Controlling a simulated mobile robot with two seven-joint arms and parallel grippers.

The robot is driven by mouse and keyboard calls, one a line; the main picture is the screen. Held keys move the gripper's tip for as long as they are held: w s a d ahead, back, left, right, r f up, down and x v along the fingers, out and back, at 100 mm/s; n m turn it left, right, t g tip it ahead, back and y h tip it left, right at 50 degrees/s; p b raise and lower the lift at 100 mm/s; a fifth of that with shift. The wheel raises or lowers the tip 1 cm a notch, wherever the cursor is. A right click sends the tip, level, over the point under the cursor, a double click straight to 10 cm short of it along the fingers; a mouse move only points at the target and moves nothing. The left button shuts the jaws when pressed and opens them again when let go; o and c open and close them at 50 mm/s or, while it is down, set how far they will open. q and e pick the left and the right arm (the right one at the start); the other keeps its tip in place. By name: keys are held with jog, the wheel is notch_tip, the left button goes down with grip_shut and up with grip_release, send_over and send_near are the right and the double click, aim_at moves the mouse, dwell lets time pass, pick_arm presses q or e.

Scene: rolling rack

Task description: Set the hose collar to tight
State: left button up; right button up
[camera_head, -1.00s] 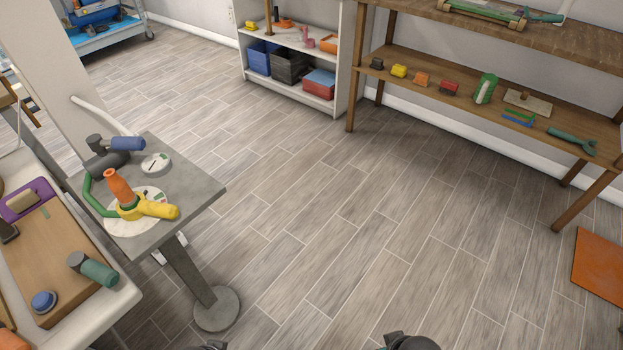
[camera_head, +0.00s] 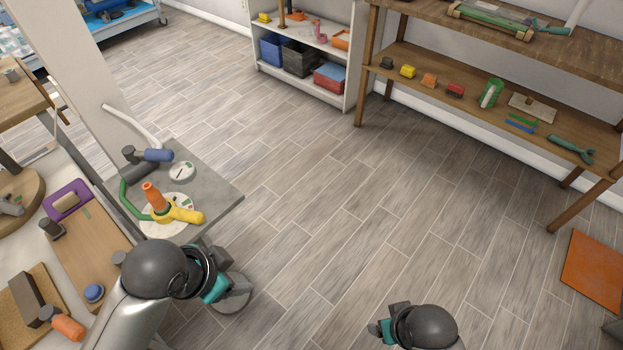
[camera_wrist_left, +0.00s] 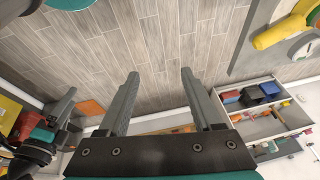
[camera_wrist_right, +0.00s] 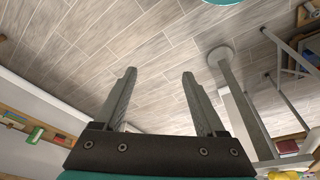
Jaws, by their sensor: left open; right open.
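The yellow collar (camera_head: 184,214), with a stubby handle pointing right, sits around the base of an orange nozzle (camera_head: 154,196) on a white disc (camera_head: 172,232). A green hose (camera_head: 128,200) curves in on the left. All this is on a grey pedestal table. The yellow handle also shows at the upper right of the left wrist view (camera_wrist_left: 277,30). My left gripper (camera_wrist_left: 160,73) is open and empty, just in front of the table and apart from the collar. Its fingers are mostly hidden in the head view. My right gripper (camera_wrist_right: 159,73) is open and empty over the floor.
The grey table (camera_head: 215,196) also bears a small marked dial (camera_head: 182,171) and a blue-handled valve (camera_head: 158,155). A cluttered workbench (camera_head: 100,190) stands left. Shelves stand at the back and right; the middle floor is clear.

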pick_arm(q)
jog(key=w+a+m, duration=0.2)
jog(key=w+m, duration=0.2)
jog(key=m+g+y, duration=0.1)
jog(key=m, duration=0.7)
send_near(187, 215)
jog(key=b+x, duration=0.3)
jog(key=x, duration=0.6)
jog(key=shift+w+d+f, duration=0.1)
jog(key=shift+w+f, duration=0.05)
jog(key=shift+f, duration=0.1)
pick_arm(e)
jog(key=s+d+f+g, duration=0.1)
jog(key=s+f, duration=0.8)
jog(key=f, duration=0.4)
jog(key=s+d+f, duration=0.2)
jog(key=s+f, duration=0.7)
jog(key=f, duration=0.4)
jog(key=shift+f+g, duration=0.2)
jog(key=shift+g, duration=0.2)
jog(key=shift+s, duration=0.1)
pick_arm(q)
grip_shut()
